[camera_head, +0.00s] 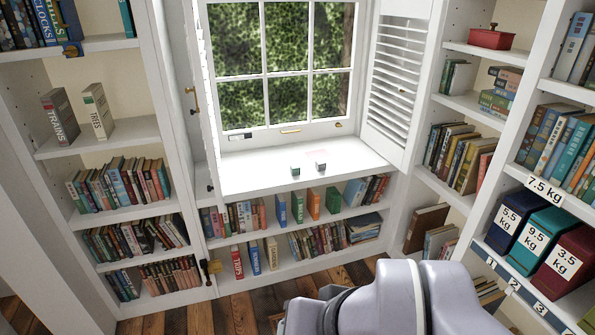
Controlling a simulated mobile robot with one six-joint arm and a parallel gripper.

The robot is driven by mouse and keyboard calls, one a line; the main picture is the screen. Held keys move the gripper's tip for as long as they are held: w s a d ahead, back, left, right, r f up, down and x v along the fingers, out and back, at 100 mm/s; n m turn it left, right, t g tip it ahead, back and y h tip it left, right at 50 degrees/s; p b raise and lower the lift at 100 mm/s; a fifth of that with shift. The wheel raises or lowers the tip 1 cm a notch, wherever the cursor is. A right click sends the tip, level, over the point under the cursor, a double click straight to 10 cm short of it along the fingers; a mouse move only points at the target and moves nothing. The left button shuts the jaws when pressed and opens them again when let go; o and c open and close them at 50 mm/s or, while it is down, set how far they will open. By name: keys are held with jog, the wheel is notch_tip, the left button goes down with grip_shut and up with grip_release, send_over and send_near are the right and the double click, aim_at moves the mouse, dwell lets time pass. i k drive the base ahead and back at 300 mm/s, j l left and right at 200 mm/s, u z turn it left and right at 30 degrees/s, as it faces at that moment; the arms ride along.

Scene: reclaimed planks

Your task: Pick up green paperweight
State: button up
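Two small block-like objects sit side by side on the white window seat below the window. The left one (295,170) looks dark greenish with a pale face, and may be the green paperweight. The right one (320,165) looks grey with a pale face. Both are too small for me to be sure of their colour or kind. They stand a little apart, in the open. My arm comes in from the bottom edge, well in front of the window seat. My gripper is not in view.
The white window seat (250,176) is otherwise mostly clear. An open louvred shutter (398,70) stands at its right. Bookshelves flank both sides. Blue (505,218), teal (538,238) and dark red (568,262) boxes with kg labels stand at right. Plank floor (240,312) shows below.

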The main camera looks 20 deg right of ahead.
aim_at(295, 169)
jog(key=i+l, duration=0.15)
jog(key=i, duration=0.7)
jog(key=i+l, duration=0.15)
jog(key=i, duration=0.65)
jog(key=i+l, duration=0.15)
jog(key=i, duration=0.7)
jog(key=l+z, duration=0.05)
